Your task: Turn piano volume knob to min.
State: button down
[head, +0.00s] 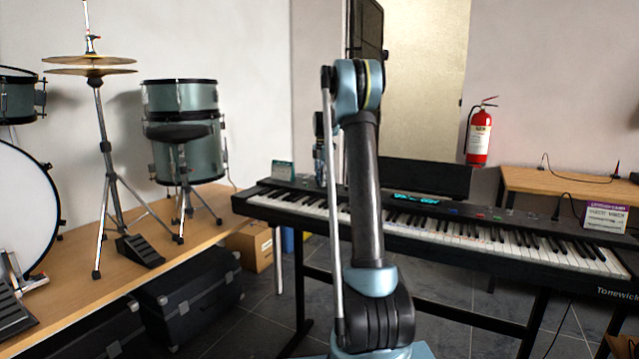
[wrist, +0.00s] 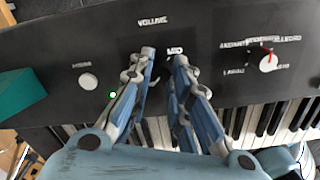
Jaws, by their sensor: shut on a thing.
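The piano (head: 590,262) is a long black keyboard on a stand in the head view. I cannot read the knob's setting. In the head view my arm stands in front of the piano and hides part of its keys.
A small white knob (wrist: 88,81) is left of my fingers, and a white selector knob with a red mark (wrist: 268,62) is to the right. A teal box (wrist: 20,93) sits at the panel's left end. Drums (head: 180,95) stand on a wooden platform at left.

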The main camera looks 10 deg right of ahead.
jog(key=shift+w, duration=0.2)
jog(key=c, duration=1.5)
grip_release()
jog(key=shift+o, duration=0.2)
notch_tip(320, 180, up, 12)
jog(key=shift+f, duration=0.1)
